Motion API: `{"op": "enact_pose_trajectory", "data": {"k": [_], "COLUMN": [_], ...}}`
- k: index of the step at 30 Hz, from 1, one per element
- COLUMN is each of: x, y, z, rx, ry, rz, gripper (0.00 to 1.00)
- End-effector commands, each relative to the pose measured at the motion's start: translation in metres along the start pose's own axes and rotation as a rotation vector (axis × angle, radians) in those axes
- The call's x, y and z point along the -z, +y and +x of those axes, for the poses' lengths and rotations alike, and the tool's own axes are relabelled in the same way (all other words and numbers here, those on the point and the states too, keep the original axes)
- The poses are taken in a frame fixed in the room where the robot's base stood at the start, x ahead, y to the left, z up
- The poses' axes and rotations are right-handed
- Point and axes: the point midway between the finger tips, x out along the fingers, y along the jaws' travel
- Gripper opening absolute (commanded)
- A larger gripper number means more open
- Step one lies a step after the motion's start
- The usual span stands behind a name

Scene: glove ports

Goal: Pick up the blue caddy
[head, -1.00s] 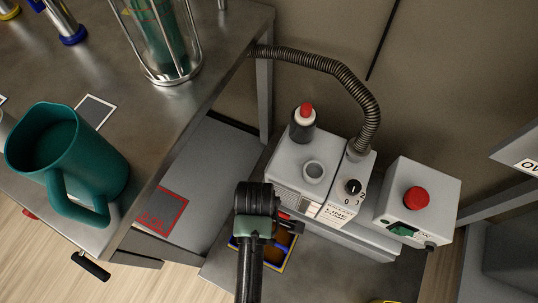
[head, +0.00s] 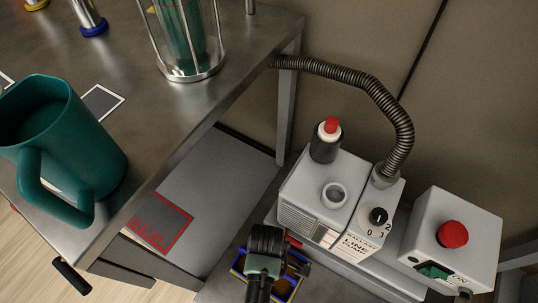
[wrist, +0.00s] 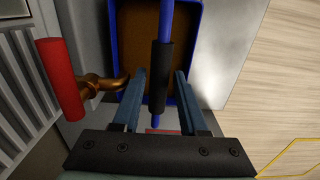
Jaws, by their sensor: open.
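The blue caddy (head: 238,267) is a small open box with a blue rim and brown inside, low beside the grey pump. In the head view my arm hides much of it. In the wrist view the caddy (wrist: 198,60) lies ahead, with a blue bar across it carrying a black grip sleeve (wrist: 160,75). My gripper (wrist: 160,80) is open, with one finger on each side of the bar and sleeve. I see a gap between each finger and the sleeve. In the head view my fingers are hidden behind my wrist.
A grey pump (head: 310,191) with a red-handled brass valve (wrist: 62,80) stands close to the left in the wrist view. A switch box (head: 470,212) with a red button is at right. A bench with a teal jug (head: 100,150) is at left.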

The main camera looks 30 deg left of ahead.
Motion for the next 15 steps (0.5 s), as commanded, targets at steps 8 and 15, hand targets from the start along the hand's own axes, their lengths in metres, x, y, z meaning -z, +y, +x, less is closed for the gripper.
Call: {"op": "enact_pose_trajectory", "data": {"k": [8, 15], "x": [0.0004, 0.0004], "y": [0.0004, 0.0004], "z": [0.0070, 0.0069], "rx": [-0.001, -0.001], "ry": [0.001, 0.001], "rz": [0.000, 0.000], "gripper": [0.42, 0.01]}}
